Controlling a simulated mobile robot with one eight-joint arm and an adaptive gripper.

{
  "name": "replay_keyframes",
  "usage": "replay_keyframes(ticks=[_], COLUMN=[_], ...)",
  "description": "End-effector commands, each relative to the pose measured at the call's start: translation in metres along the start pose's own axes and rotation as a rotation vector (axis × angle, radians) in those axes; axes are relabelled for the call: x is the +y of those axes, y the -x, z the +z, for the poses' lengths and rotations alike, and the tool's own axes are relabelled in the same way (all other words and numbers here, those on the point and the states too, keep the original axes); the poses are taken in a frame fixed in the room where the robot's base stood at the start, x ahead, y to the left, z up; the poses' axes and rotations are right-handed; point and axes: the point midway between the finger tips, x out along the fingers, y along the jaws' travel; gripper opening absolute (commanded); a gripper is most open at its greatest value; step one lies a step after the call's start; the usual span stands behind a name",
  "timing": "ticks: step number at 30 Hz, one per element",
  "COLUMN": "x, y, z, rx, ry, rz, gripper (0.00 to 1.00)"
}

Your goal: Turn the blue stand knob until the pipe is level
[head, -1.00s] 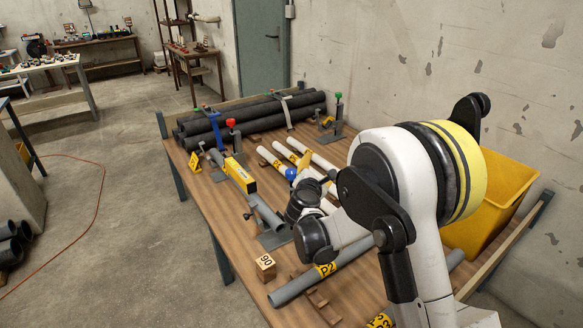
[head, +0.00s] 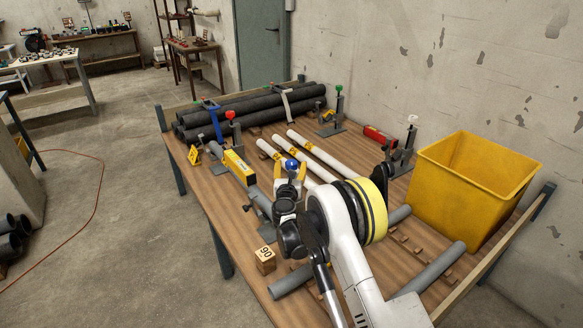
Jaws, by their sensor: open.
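The blue stand knob (head: 291,163) shows just beyond my gripper (head: 290,170). My gripper is open, with a fingertip on either side of the knob in this view; contact cannot be told. The stand below the knob is mostly hidden by my gripper and arm. A grey pipe (head: 256,192) lies along the left side of the workbench (head: 225,205), with a yellow spirit level (head: 238,167) on it. The level's bubble is too small to read, and I cannot tell whether the pipe is level.
White pipes (head: 317,152) lie beyond my arm. A wooden block marked 90 (head: 265,260) sits near the front left edge. A yellow bin (head: 472,185) stands at the right. Dark pipes (head: 250,110) are stacked at the back.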

Motion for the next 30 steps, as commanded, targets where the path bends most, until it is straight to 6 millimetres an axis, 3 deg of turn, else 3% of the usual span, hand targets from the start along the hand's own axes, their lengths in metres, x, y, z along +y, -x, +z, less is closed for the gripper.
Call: replay_keyframes(ticks=[6, 14, 15, 20, 30], x=[-0.001, -0.001, -0.001, -0.001, -0.001], y=[-0.02, -0.021, -0.021, -0.021, -0.021], z=[-0.001, 0.001, 0.001, 0.001, 0.001], rx=[0.0, 0.0, 0.0, 0.0, 0.0], ry=[-0.001, -0.001, -0.001, -0.001, -0.001], rz=[-0.001, -0.001, -0.001, -0.001, 0.024], gripper=[0.64, 0.64, 0.59, 0.11, 0.1])
